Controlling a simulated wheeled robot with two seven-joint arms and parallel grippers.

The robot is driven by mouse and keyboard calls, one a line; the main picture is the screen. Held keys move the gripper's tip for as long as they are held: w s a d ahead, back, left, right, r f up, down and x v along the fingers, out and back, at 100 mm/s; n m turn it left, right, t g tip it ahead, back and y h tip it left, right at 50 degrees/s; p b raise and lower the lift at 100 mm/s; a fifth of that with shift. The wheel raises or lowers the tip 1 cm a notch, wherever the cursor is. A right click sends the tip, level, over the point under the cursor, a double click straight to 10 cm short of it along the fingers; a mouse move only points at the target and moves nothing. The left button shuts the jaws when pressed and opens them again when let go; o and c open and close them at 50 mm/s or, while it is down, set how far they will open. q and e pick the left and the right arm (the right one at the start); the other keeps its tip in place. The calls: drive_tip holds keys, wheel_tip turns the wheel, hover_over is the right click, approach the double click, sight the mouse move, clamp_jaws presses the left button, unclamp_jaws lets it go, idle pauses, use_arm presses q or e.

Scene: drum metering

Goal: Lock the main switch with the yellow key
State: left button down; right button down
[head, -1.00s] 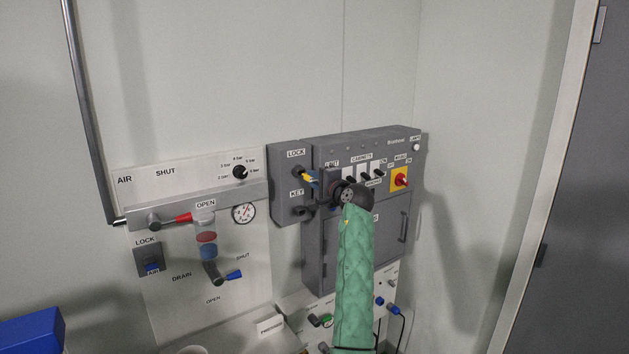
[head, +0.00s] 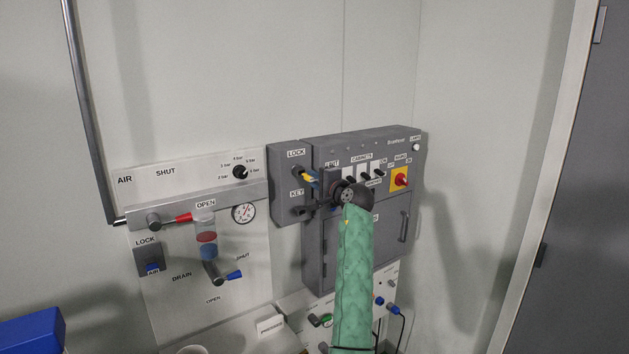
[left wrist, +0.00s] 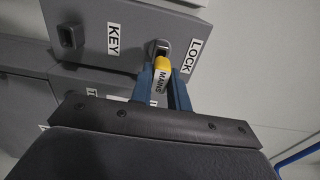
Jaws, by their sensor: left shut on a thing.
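The yellow key (left wrist: 161,70), marked MAINS, is between the two blue fingers of my left gripper (left wrist: 160,88), which is shut on it. Its tip is at the metal lock (left wrist: 162,48) beside the LOCK label; how deep it sits is hidden. In the head view the yellow key (head: 310,181) and left gripper (head: 313,182) are at the lock on the grey box (head: 281,160). The key holder (left wrist: 66,35) by the KEY label looks empty. The main switch (head: 401,179), a red knob on a yellow plate, is on the cabinet to the right. My right gripper is not in view.
The grey cabinet (head: 333,245) stands right beside the lock box. To the left is the air panel (head: 172,310) with a red handle (head: 184,217), a gauge (head: 243,213) and a blue drain handle (head: 234,275). A blue box (head: 30,328) is at the lower left.

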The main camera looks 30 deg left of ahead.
sight(308, 176)
use_arm(q)
drive_tip(key=shift+w+a, duration=0.15)
drive_tip(key=shift+a, duration=0.15)
drive_tip(key=shift+w+a, duration=0.15)
drive_tip(key=shift+a, duration=0.25)
drive_tip(key=shift+w+a, duration=0.15)
drive_tip(key=shift+a, duration=0.15)
drive_tip(key=shift+w+a, duration=0.2)
drive_tip(key=shift+a, duration=0.3)
drive_tip(key=c, duration=1.3)
unclamp_jaws()
drive_tip(key=shift+o, duration=0.2)
